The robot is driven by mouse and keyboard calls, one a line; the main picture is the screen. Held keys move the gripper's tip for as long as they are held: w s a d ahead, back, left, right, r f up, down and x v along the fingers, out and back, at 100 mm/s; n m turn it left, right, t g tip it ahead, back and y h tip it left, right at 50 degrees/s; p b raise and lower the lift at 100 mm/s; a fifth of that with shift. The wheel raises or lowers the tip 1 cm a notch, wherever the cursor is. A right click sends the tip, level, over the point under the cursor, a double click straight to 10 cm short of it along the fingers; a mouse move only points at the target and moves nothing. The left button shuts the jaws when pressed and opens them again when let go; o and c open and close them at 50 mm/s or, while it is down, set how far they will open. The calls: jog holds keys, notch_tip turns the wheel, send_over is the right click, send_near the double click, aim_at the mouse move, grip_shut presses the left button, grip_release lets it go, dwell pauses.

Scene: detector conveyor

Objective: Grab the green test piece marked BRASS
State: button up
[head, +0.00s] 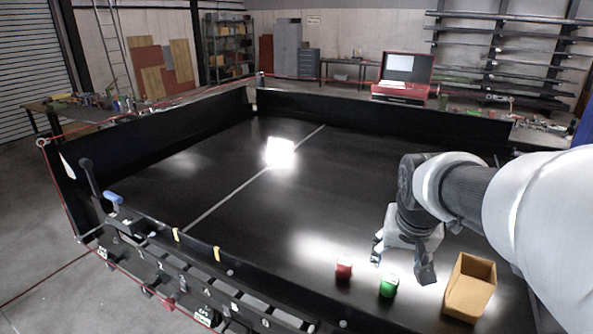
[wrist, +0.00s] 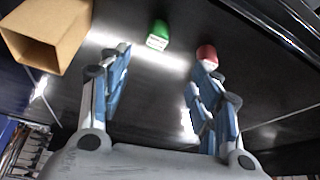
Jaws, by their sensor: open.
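The green test piece (head: 388,287) stands on the black surface near its front edge, between a red piece (head: 343,267) and an open cardboard box. In the wrist view the green piece (wrist: 158,36) lies ahead of my fingers, near the middle of the gap, with a white label whose text is too small to read. My gripper (head: 401,264) is open and empty, above and just behind the green piece in the head view, apart from it. In the wrist view my gripper (wrist: 160,62) shows both blue-padded fingers spread, with the red piece (wrist: 207,55) just beyond the right fingertip.
The cardboard box (head: 470,287) stands close to the right of the green piece; it also shows in the wrist view (wrist: 45,35). Low black walls (head: 390,118) border the surface. Its middle and far left are clear, with bright light reflections.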

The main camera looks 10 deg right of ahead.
aim_at(390, 279)
jog(key=b+x, duration=0.1)
jog(key=x, duration=0.9)
jog(key=shift+d, duration=0.1)
jog(key=x, duration=0.2)
jog(key=b+x, duration=0.1)
jog(key=x, duration=0.2)
jog(key=shift+d+f, duration=0.1)
jog(key=shift+d, duration=0.15)
jog(key=shift+s, duration=0.1)
jog(key=shift+c, duration=0.4)
jog(key=c, duration=1.1)
jog(key=shift+o, duration=0.2)
